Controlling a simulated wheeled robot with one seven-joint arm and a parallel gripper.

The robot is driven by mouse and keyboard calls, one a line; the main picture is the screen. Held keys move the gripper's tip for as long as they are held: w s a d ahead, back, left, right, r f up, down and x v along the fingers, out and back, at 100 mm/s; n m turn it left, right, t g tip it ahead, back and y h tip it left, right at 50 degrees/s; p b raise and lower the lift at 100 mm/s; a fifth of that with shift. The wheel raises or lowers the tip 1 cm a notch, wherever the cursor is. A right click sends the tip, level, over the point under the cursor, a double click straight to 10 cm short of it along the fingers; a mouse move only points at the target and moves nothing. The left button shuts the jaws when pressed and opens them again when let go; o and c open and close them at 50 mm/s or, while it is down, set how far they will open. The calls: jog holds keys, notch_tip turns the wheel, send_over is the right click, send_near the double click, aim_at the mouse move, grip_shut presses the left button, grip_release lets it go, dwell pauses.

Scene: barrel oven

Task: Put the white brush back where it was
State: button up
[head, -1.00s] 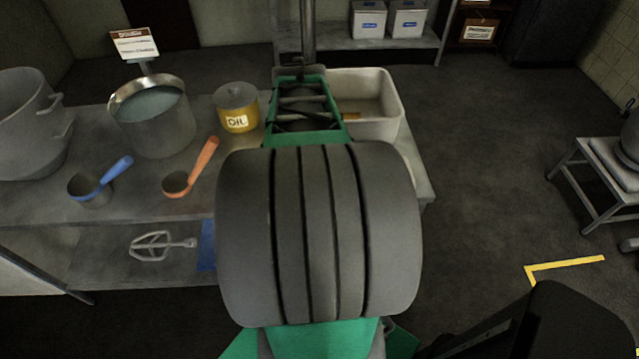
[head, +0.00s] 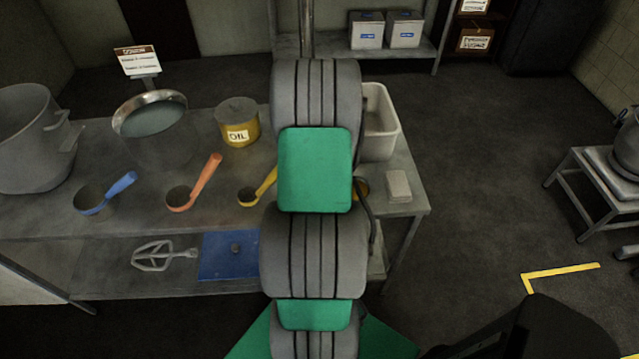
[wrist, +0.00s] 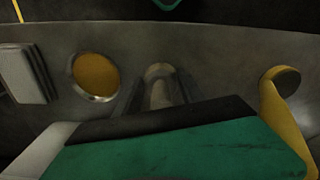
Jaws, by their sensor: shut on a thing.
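In the wrist view a pale, rounded piece (wrist: 158,74) shows between dark sides in the middle, and I take it for the white brush in my gripper (wrist: 165,92). My gripper is shut on it, over the table top. The green and black body below covers most of it, so its shape and tilt are unclear. In the head view my arm hides both gripper and brush. The grip is between a yellow ladle (wrist: 272,103) and a round yellow thing (wrist: 96,74). I cannot tell whether the brush touches the table.
The steel table (head: 408,208) holds a white tub (head: 383,122), a pale block (head: 398,186), an oil tin (head: 238,122), pots and blue and orange ladles. A whisk (head: 160,256) and blue mat (head: 226,262) lie on the lower shelf. The floor at right has free room.

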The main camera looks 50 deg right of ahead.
jog(key=shift+f, duration=0.35)
jog(key=shift+f, duration=0.1)
jog(key=shift+f, duration=0.15)
jog(key=o, duration=1.2)
notch_tip(320, 180, up, 13)
jog(key=shift+f+b, duration=0.2)
jog(key=shift+b, duration=1)
